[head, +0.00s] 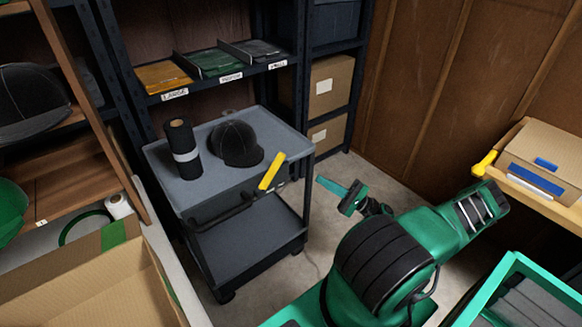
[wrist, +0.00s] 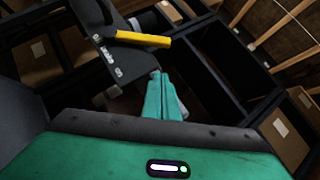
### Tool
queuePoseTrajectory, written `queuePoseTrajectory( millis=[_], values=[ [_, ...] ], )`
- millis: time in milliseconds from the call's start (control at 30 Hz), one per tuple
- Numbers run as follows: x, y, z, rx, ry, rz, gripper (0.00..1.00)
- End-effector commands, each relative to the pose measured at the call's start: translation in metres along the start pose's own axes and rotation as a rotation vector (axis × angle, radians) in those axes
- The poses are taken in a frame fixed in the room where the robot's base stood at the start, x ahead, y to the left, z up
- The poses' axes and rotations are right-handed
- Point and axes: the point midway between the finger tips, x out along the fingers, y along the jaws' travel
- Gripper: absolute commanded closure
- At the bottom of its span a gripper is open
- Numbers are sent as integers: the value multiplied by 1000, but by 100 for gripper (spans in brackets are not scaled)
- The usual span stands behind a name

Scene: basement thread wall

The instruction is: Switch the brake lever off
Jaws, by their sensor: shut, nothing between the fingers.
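The yellow brake lever (head: 271,171) is on the front right corner of the grey cart (head: 190,198), tilted up to the right in the head view. It also shows in the wrist view (wrist: 142,39), lying nearly level beside a dark panel with small pale markings. My gripper (head: 321,182) is to the right of the lever in the head view, apart from it. In the wrist view the teal fingers (wrist: 158,78) are together and empty, below the lever's free end, with a gap between.
A black cap (head: 236,143) and a dark roll (head: 181,148) stand on the cart top. Shelves with labelled trays (head: 215,62) are behind. An open cardboard box (head: 95,280) is at the lower left, a teal crate (head: 515,270) at the lower right. Bare floor shows right of the cart.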

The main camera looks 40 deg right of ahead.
Motion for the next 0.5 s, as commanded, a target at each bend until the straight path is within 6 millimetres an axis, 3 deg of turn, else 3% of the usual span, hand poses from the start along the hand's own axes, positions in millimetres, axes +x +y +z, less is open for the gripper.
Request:
queuePoseTrajectory(
  millis=[233, 500],
  values=[
    [11, -1, 0, 1, -2, 0, 100],
    [57, 0, 1, 1, -3, 1, 100]
  ],
)
